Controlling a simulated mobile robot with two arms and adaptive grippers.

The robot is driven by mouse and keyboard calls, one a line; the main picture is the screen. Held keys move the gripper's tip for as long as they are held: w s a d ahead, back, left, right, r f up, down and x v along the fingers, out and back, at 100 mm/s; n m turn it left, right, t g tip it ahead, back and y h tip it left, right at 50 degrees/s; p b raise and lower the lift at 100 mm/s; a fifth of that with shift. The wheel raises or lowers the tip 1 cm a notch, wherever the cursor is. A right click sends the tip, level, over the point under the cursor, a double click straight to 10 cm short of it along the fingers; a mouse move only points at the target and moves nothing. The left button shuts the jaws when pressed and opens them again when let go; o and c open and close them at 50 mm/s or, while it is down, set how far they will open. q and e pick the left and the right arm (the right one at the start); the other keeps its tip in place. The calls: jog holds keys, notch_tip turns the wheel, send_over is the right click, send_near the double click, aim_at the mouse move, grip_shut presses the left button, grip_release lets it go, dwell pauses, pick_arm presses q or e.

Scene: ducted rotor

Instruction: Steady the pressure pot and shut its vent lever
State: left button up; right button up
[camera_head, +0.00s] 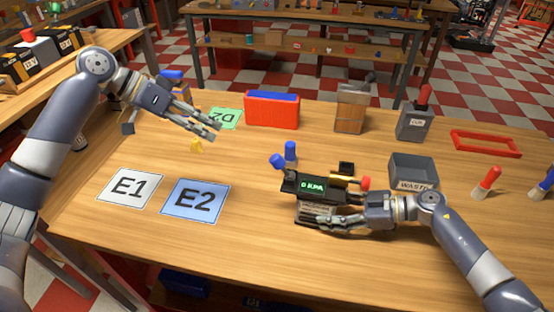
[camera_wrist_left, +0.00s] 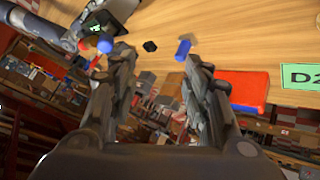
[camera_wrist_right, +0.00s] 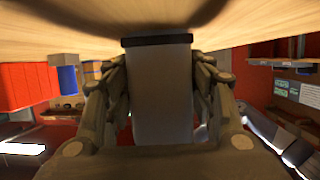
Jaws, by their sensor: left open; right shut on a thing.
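The pressure pot (camera_head: 299,187) stands on the wooden table, a dark-topped body with a green-lit display reading about 0 kPa. A blue knob (camera_head: 278,161), perhaps the vent lever's end, sticks up at its left; it also shows in the left wrist view (camera_wrist_left: 105,46). A brass part and a red knob (camera_head: 367,183) are at its right. My right gripper (camera_head: 309,219) is shut on the pot's body, which shows grey between the fingers in the right wrist view (camera_wrist_right: 162,95). My left gripper (camera_head: 218,131) is open and empty, above the table, left of and apart from the pot.
A blue cylinder (camera_head: 290,150) and a small black block (camera_head: 346,168) stand behind the pot.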

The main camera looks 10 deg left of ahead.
pick_arm(q)
jog(key=d+r+m+g, duration=0.2)
jog(key=d+m, duration=0.4)
jog(key=m+g+y, duration=0.1)
jog(key=m+y, duration=0.3)
jog(key=m, duration=0.4)
send_near(275, 156)
jog(key=x, duration=1.1)
jog(key=shift+f, duration=0.25)
grip_shut()
